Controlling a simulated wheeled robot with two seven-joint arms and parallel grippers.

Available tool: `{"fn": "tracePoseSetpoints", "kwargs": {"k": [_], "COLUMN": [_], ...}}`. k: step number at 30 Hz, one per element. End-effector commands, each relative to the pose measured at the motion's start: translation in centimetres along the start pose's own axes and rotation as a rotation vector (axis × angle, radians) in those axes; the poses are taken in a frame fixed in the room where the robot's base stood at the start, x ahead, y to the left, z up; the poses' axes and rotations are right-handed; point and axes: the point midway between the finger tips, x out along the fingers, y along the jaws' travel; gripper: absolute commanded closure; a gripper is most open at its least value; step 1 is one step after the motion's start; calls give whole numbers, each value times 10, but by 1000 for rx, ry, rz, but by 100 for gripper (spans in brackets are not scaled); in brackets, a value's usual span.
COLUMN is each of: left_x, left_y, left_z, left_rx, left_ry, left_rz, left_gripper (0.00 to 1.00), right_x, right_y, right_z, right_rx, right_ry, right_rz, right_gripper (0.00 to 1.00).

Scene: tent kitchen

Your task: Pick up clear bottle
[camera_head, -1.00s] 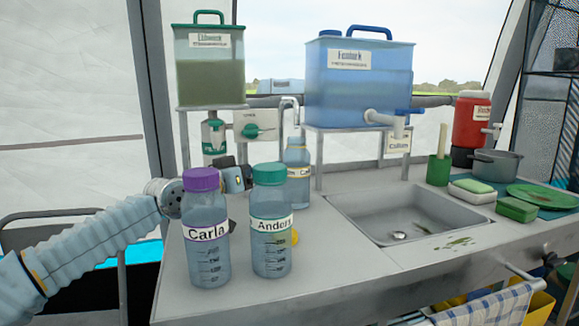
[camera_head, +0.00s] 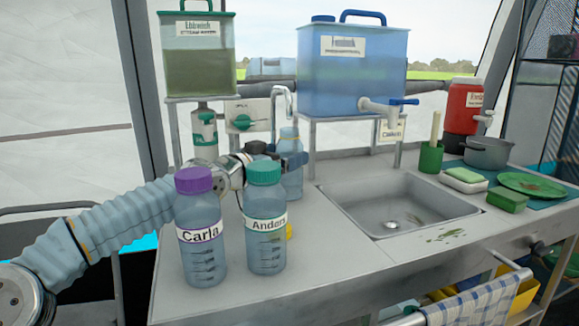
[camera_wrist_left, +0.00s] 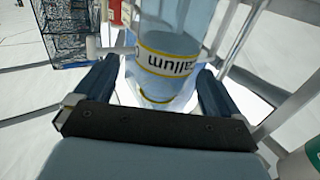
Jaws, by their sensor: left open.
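A clear bottle (camera_head: 292,184) with a yellow-edged label stands behind two other bottles, near the tap. In the left wrist view this bottle (camera_wrist_left: 170,62) reads "Callum", upside down, and fills the space between my fingers. My left gripper (camera_head: 293,159) is open, with its fingers on either side of the bottle. Contact cannot be made out. The purple-lidded "Carla" bottle (camera_head: 202,243) and the green-lidded "Anders" bottle (camera_head: 265,237) stand in front and partly hide my left arm and gripper. My right gripper is not in view.
A tap (camera_head: 285,101) rises behind the clear bottle. A blue water tank (camera_head: 350,72) and a green-lidded tank (camera_head: 200,66) stand on raised frames behind. The sink (camera_head: 400,205) lies to the right.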

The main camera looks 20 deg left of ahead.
Motion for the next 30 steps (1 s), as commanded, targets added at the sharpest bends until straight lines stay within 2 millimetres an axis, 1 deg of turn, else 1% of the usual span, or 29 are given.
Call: {"fn": "tracePoseSetpoints", "kwargs": {"k": [5,10,14,19,20,30], "left_x": [21,44,51,51,51,50], "left_y": [-1,-3,-4,-4,-4,-4], "left_z": [-6,-6,-4,-3,-4,-4], "left_rx": [-3,-3,-1,-1,-1,-1], "left_ry": [3,2,0,0,0,0], "left_rz": [4,3,1,0,0,0], "left_gripper": [3,3,3,3,4,56], "right_x": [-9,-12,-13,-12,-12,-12], "right_y": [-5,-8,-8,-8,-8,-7], "right_z": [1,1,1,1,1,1], "right_rx": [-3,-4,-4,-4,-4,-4], "right_ry": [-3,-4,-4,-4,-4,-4], "right_rz": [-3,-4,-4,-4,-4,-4], "right_gripper": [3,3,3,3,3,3]}}
